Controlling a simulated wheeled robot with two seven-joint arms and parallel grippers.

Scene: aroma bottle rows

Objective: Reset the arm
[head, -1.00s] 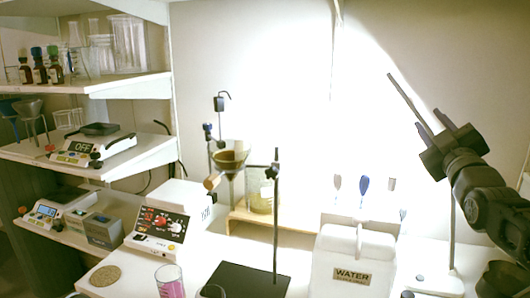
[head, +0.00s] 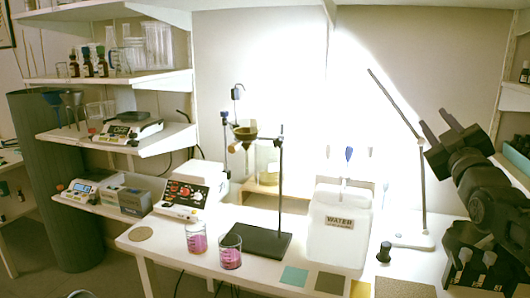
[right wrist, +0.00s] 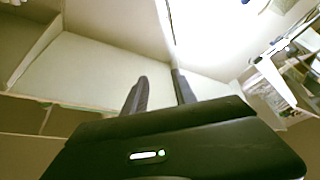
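My right gripper (head: 443,129) is raised at the right of the head view, above the white table and in front of the lamp's thin arm. Its two fingers stand apart with nothing between them. In the right wrist view my right gripper (right wrist: 160,92) also shows two separated, empty fingers, with wall and shelf behind them.
Two beakers of pink liquid (head: 196,240) (head: 231,254) stand at the table's front. A stand (head: 264,240), a white water container (head: 339,238) and a lamp (head: 410,238) stand behind. A dark rack (head: 478,258) with bottles is at right. Shelves (head: 110,78) with aroma bottles are at left.

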